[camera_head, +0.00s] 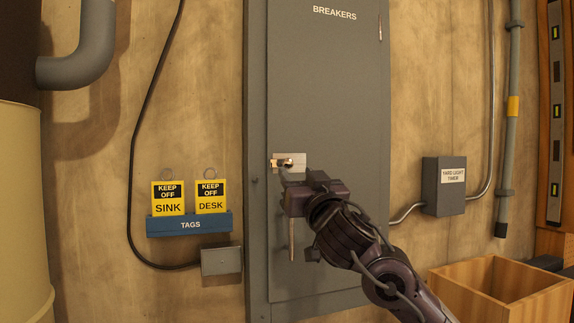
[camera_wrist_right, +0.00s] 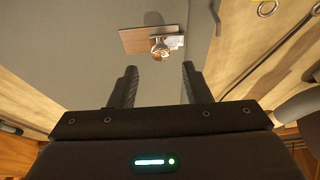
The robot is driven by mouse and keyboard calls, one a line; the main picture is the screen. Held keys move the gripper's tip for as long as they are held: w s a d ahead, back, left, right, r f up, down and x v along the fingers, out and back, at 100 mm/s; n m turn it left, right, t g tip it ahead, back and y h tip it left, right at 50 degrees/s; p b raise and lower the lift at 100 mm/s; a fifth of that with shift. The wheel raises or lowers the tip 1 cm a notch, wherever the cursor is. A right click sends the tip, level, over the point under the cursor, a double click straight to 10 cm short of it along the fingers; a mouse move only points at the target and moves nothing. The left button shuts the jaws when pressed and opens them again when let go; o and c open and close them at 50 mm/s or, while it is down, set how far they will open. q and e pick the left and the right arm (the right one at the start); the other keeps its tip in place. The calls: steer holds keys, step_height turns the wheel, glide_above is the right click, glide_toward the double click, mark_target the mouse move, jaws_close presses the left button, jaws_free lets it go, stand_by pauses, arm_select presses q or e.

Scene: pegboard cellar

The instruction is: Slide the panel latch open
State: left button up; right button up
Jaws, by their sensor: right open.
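The panel latch (camera_head: 283,162) is a small brass-coloured bolt with a knob on a pale plate, at the left edge of the grey breaker panel door (camera_head: 330,100). In the right wrist view the latch knob (camera_wrist_right: 160,49) lies just beyond the fingertips, roughly centred between them, with a silver bracket beside it. My right gripper (camera_head: 291,179) is open and empty, just below and in front of the latch; its two spread fingers show in the wrist view (camera_wrist_right: 160,72). They appear apart from the knob. My left gripper is not in view.
A thin vertical bar (camera_head: 292,240) shows below my right gripper. A blue tag holder (camera_head: 190,225) with yellow SINK and DESK tags is left of the panel. A grey timer box (camera_head: 443,187) and an open wooden crate (camera_head: 460,283) are to the right.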

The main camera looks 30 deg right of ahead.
mark_target(289, 164)
steer(key=p+x, duration=0.1)
steer(key=x, duration=0.3)
steer(key=shift+w+r+p, duration=0.1)
steer(key=shift+r+p, duration=0.05)
steer(key=shift+p, duration=0.2)
steer(key=shift+w+d, duration=0.1)
steer(key=shift+w, duration=0.3)
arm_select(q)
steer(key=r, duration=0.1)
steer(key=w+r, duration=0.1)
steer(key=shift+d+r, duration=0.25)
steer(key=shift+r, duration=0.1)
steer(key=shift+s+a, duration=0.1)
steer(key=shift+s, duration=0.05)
arm_select(e)
jaws_close()
